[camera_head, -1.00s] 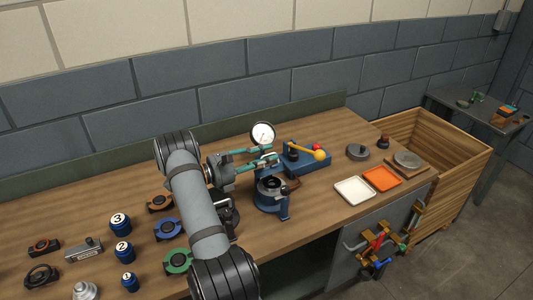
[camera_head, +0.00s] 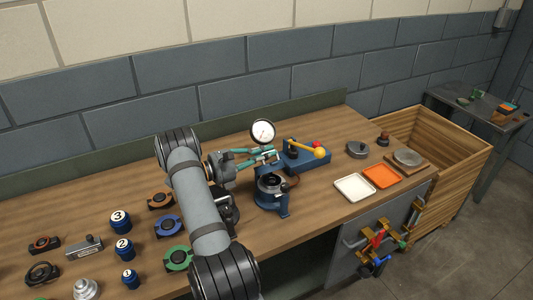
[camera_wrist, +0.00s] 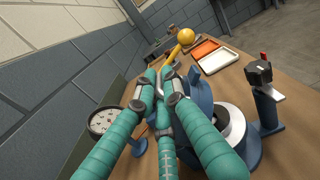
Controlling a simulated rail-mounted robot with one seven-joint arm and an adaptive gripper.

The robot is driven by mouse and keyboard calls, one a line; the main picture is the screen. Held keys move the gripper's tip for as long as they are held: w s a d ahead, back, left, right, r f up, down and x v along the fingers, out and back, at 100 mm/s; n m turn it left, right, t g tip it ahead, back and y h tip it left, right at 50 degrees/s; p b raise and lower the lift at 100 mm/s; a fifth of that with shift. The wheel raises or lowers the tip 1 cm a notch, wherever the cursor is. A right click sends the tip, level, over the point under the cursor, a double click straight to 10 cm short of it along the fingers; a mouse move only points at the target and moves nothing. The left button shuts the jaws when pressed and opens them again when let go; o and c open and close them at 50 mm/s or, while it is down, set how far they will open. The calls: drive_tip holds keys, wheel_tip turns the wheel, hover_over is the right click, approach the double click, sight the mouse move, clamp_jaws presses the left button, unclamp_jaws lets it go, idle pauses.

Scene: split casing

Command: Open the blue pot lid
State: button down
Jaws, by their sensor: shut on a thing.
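The blue pot (camera_head: 271,199) stands on the bench, with its pale rim and dark opening showing from above. In the wrist view the pot (camera_wrist: 250,150) is at lower right, its ring partly hidden by my teal fingers. The blue lid (camera_wrist: 201,92) appears as a raised, tilted blue part beside my fingertips, largely covered by them. My gripper (camera_head: 272,156) is just above and behind the pot's opening. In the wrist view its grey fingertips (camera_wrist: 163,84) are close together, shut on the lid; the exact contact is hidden.
A round dial gauge (camera_head: 263,132) stands close behind my gripper. A blue fixture with a yellow ball lever (camera_head: 319,153) is right of the pot. White (camera_head: 355,188) and orange (camera_head: 382,177) trays lie further right. Numbered blue weights (camera_head: 124,250) and ring clamps stand at left.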

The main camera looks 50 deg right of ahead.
drive_tip(key=shift+w, duration=0.1)
idle(0.4)
drive_tip(key=shift+w+d+b, duration=0.2)
drive_tip(key=shift+w+b, duration=0.15)
drive_tip(key=shift+b, duration=0.1)
drive_tip(key=shift+w+d+r, duration=0.25)
drive_tip(key=shift+w+r, duration=0.15)
drive_tip(key=shift+w, duration=0.2)
drive_tip(key=c, duration=1.9)
unclamp_jaws()
drive_tip(key=shift+f, duration=0.1)
drive_tip(key=shift+c, duration=0.2)
drive_tip(key=shift+o, duration=0.2)
drive_tip(key=shift+s, duration=0.1)
drive_tip(key=v, duration=1.2)
